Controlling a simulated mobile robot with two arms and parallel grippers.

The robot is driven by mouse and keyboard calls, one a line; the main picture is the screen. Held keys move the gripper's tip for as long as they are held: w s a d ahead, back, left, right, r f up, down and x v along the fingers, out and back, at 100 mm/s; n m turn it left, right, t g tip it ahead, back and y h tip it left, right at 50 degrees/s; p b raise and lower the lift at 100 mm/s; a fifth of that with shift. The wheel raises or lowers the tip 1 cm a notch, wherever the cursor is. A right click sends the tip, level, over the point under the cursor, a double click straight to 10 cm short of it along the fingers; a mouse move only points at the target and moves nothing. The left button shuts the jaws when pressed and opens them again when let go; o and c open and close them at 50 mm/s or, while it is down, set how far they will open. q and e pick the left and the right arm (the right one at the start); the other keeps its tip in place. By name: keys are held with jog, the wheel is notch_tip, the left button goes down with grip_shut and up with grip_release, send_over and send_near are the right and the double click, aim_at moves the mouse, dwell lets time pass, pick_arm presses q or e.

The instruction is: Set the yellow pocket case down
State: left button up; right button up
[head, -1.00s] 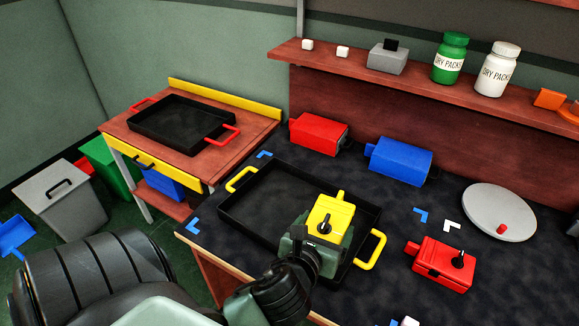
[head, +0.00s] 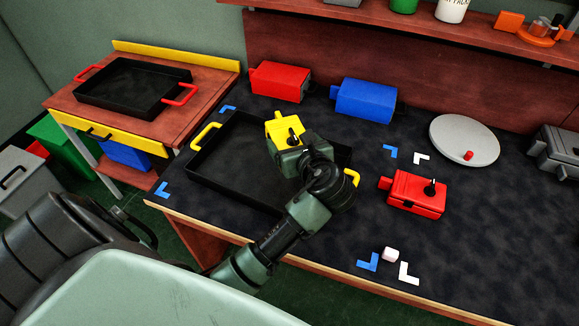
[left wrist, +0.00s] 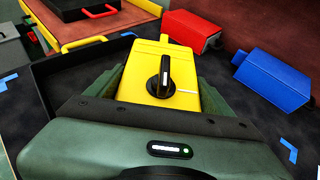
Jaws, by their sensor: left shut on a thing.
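The yellow pocket case (head: 283,128) has a black knob on top and is held in my left gripper (head: 296,150). It is over the black tray with yellow handles (head: 215,175), towards its right part. In the left wrist view the case (left wrist: 150,65) sits between the two fingers of my left gripper (left wrist: 165,95), knob up. My forearm and wrist hide the tray's right part and part of its right yellow handle. I cannot tell whether the case touches the tray floor. My right gripper is not in view.
A red case with a knob (head: 415,195) lies right of the tray. A red box (head: 279,82) and a blue box (head: 365,99) stand behind it. A grey round plate (head: 464,138) is at the right. The tray's left half is empty.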

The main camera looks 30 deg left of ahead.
pick_arm(q)
notch_tip(320, 180, down, 6)
jog(key=shift+r+b, duration=0.1)
jog(key=shift+b, duration=0.2)
notch_tip(320, 180, down, 3)
jog(key=shift+f+b, duration=0.2)
jog(key=shift+b, duration=0.15)
jog(key=shift+f, duration=0.5)
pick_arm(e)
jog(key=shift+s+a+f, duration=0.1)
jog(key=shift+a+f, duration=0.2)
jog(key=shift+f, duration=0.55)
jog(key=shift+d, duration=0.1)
pick_arm(q)
jog(key=o, duration=1.4)
jog(key=shift+o, duration=0.2)
